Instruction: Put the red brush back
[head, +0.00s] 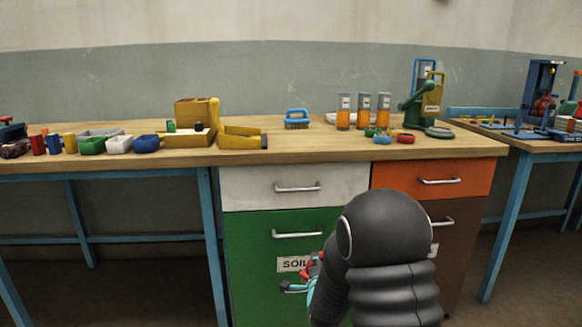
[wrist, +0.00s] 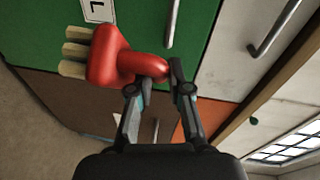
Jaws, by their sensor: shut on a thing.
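The red brush (wrist: 115,62) fills the upper left of the wrist view, with pale bristle tufts at its left end. My gripper (wrist: 155,78) is shut on its handle, and the bristle end sticks out to the left. In the head view only a small part of the red brush (head: 316,262) shows beside my arm, in front of the green cabinet door. My arm hides most of it there. The brush is held below the level of the bench top.
The wooden bench (head: 340,152) carries a blue brush-like thing (head: 296,118), a yellow bin (head: 243,138), several orange bottles and a green press (head: 415,105). The green cabinet door (head: 250,245) has a "SOIL" label. Bare wood lies along the bench's front middle.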

